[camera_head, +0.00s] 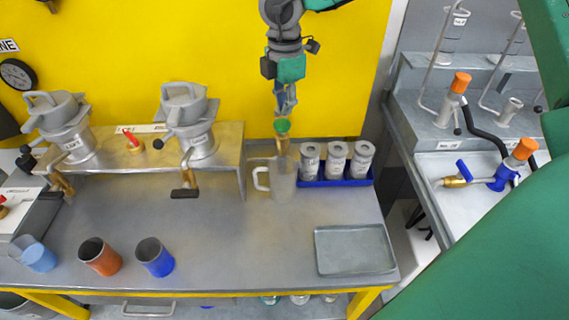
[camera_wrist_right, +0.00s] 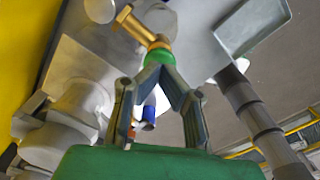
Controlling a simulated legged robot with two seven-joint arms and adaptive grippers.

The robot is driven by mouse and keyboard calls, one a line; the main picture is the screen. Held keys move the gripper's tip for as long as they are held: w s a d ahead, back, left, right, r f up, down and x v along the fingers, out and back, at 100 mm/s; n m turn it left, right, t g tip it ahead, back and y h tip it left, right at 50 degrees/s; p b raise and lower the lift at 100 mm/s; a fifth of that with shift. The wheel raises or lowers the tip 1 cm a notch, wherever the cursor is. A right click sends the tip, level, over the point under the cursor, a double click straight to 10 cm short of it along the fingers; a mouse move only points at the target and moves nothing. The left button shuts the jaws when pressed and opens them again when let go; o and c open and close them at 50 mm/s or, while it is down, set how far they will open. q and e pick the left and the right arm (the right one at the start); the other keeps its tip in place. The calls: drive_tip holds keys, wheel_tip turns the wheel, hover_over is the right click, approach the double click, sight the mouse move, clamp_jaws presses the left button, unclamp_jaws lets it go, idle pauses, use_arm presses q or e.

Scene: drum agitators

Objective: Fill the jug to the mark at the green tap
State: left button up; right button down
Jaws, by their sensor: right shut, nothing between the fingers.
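The grey translucent jug (camera_head: 283,185) stands upright on the steel bench, its handle to the left. The brass tap with the green top (camera_head: 282,126) is directly above the jug's mouth; it also shows in the right wrist view (camera_wrist_right: 159,46). The jug's mark and the water level cannot be made out. My right gripper (camera_head: 284,112) points down from above, shut and empty, with its fingertips at the green top; contact is likely but not certain. In the right wrist view its fingertips (camera_wrist_right: 160,60) meet just beside the green top. My left gripper is not in view.
A blue rack (camera_head: 322,183) with several grey canisters stands close right of the jug. A grey tray (camera_head: 354,250) lies at the front right. Orange (camera_head: 101,258), blue (camera_head: 155,258) and light blue (camera_head: 39,257) cups stand at the front left. The bench middle is clear.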

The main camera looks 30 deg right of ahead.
sight(282, 122)
drive_tip(key=shift+a+r, duration=0.15)
drive_tip(key=shift+a, duration=0.6)
drive_tip(key=shift+d+f+b, duration=0.35)
drive_tip(key=shift+d+f, duration=0.3)
drive_tip(key=shift+f, duration=0.3)
drive_tip(key=shift+a+f+b, duration=0.35)
drive_tip(key=shift+a+f, duration=0.15)
drive_tip(key=shift+f, duration=0.6)
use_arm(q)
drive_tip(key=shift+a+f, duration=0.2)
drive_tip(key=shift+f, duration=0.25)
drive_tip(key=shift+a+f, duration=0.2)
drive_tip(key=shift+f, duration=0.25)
use_arm(e)
drive_tip(key=shift+d, duration=0.15)
idle(4.1)
